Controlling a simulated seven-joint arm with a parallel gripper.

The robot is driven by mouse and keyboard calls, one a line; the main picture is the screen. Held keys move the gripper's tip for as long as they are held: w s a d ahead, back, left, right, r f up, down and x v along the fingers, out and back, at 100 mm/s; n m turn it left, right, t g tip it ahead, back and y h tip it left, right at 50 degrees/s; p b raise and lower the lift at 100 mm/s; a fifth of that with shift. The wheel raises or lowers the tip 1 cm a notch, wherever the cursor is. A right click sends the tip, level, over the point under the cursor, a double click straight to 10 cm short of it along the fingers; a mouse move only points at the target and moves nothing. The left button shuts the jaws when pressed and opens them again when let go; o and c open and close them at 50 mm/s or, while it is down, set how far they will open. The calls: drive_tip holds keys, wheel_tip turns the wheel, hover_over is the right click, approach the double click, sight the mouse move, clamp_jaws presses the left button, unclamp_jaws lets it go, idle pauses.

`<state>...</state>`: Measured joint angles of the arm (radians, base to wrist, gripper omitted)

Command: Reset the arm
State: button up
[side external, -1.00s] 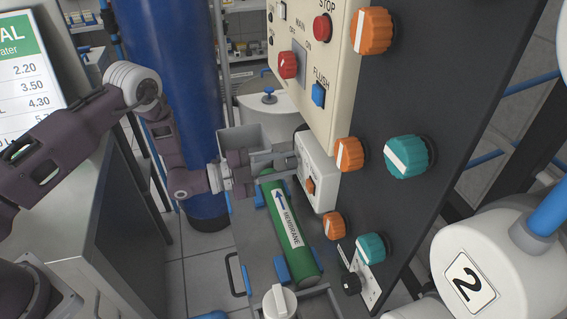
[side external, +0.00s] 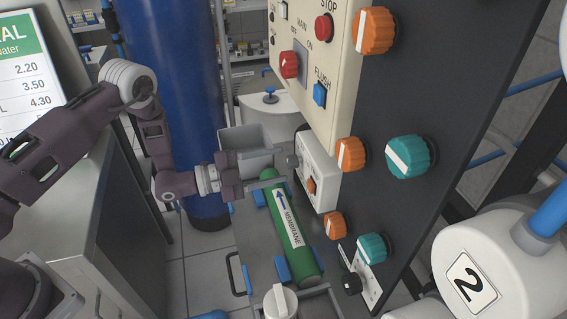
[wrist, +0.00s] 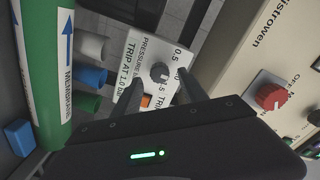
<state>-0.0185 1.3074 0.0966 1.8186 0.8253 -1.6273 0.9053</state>
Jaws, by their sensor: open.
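My gripper (side external: 270,168) is open and empty in the side external view, beside the white pressure box and above the upper end of the green membrane tube (side external: 292,235). In the wrist view, the two fingers of my gripper (wrist: 160,88) point toward the white pressure box (wrist: 150,70), which carries a grey knob (wrist: 159,72) and an orange part (wrist: 146,101). The same box (side external: 322,165) stands to the right of my gripper in the side external view. The fingers appear apart from the knob.
The dark panel (side external: 385,210) with orange and teal knobs stands close on the right. The cream control box (side external: 335,100) with a red knob (side external: 289,65) hangs above my gripper. A blue column (side external: 175,75) stands behind my arm. Open floor (side external: 185,270) shows at lower left.

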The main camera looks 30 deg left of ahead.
drive_tip(key=v, duration=0.4)
drive_tip(key=shift+s+a, duration=0.1)
drive_tip(key=shift+s, duration=0.05)
drive_tip(key=w+a+r+n+y, duration=0.3)
drive_tip(key=r+y, duration=0.1)
drive_tip(key=r, duration=0.3)
drive_tip(key=w+a+r+n+y, duration=0.3)
drive_tip(key=a+r+y, duration=0.15)
drive_tip(key=r, duration=0.25)
drive_tip(key=s+a+r+n+g+y, duration=0.2)
drive_tip(key=s+a+r+n+y, duration=0.2)
drive_tip(key=s+r+n, duration=0.35)
drive_tip(key=s+d+n+g, duration=0.1)
drive_tip(key=s+n+g, duration=0.1)
drive_tip(key=s, duration=1.3)
drive_tip(key=s+d+n+g, duration=0.1)
drive_tip(key=s+n+g, duration=0.2)
drive_tip(key=s, duration=1.2)
drive_tip(key=shift+s+d+r+n, duration=0.25)
drive_tip(key=shift+r+n, duration=0.1)
drive_tip(key=shift+n, duration=0.5)
